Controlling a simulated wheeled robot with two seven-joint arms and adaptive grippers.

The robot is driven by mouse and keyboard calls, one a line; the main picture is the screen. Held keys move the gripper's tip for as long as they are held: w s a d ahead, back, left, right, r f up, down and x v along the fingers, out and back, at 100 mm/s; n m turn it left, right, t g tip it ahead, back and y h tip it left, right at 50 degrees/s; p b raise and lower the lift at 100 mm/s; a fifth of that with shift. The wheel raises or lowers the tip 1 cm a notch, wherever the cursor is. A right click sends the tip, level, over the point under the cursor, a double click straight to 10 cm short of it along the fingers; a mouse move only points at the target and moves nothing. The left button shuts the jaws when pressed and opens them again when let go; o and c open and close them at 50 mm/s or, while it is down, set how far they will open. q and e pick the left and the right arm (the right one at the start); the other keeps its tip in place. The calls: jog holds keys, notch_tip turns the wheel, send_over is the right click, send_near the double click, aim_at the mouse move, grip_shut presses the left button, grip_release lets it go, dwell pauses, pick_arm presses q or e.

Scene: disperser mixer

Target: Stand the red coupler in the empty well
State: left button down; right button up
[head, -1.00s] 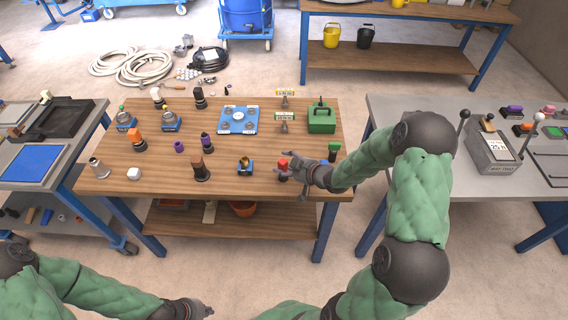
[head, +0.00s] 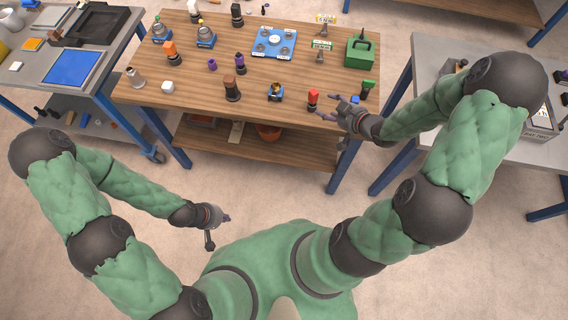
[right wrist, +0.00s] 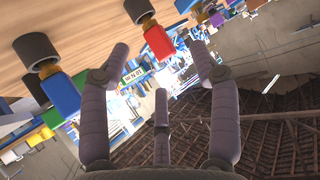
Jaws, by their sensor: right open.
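The red coupler (head: 313,97) stands upright on a dark base near the front right edge of the wooden table. It also shows in the right wrist view (right wrist: 158,42), ahead of the fingers. My right gripper (head: 336,112) is open and empty, just right of the coupler, its fingers pointing toward it; the same gripper (right wrist: 163,62) shows spread fingers in the right wrist view. A blue plate with several round fittings (head: 274,42) lies at the back middle; I cannot tell which well is empty. My left gripper (head: 222,217) is low in front of the table; its fingers are too small to read.
A small blue holder (head: 275,92) and a brown-topped piece (head: 232,89) stand left of the coupler. A green-topped piece (head: 367,88) stands near my right gripper, and a green box (head: 361,51) behind it. Orange (head: 171,53) and purple (head: 239,62) pieces stand farther left.

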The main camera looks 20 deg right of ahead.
jog(key=a+f+m+g, duration=0.2)
jog(key=a+f+g, duration=0.1)
jog(key=a+f, duration=0.5)
jog(key=s+a+f+m+g+y, duration=0.1)
jog(key=s+a+f+m+g, duration=0.1)
jog(key=s+a+f+g, duration=0.6)
jog(key=s+a+f, duration=0.4)
jog(key=s+a, duration=0.3)
jog(key=a, duration=0.1)
jog(key=shift+s+a+f, duration=0.15)
jog(key=shift+s+f, duration=0.2)
jog(key=shift+f, duration=0.05)
